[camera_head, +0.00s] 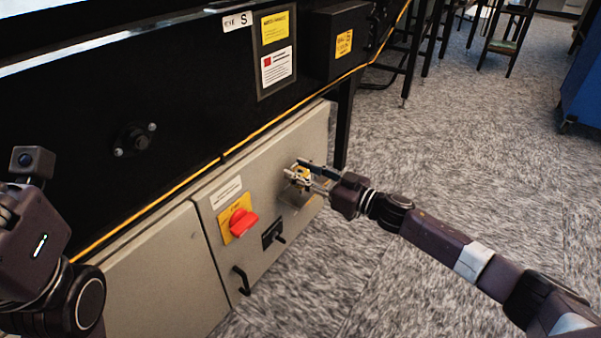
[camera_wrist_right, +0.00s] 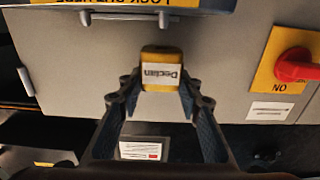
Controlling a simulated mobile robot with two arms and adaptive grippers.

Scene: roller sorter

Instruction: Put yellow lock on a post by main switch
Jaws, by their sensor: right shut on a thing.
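The yellow lock (camera_wrist_right: 162,72), with a white name label, is between the fingertips of my right gripper (camera_wrist_right: 160,92), which is shut on it. In the head view my right gripper (camera_head: 304,175) is at the right end of the grey cabinet front, and the lock is mostly hidden there. The main switch is a red knob (camera_head: 243,222) on a yellow plate, left of the gripper. It also shows in the right wrist view (camera_wrist_right: 299,66). A metal rail (camera_wrist_right: 125,17) with posts is just beyond the lock; I cannot tell whether they touch. My left gripper's fingers are not visible.
The grey cabinet (camera_head: 160,275) is under the black machine side (camera_head: 70,130). A black lever (camera_head: 272,234) and black handle (camera_head: 241,280) stick out near the switch. Carpet floor (camera_head: 450,150) is open at the right. A blue object (camera_head: 585,90) stands at the right edge.

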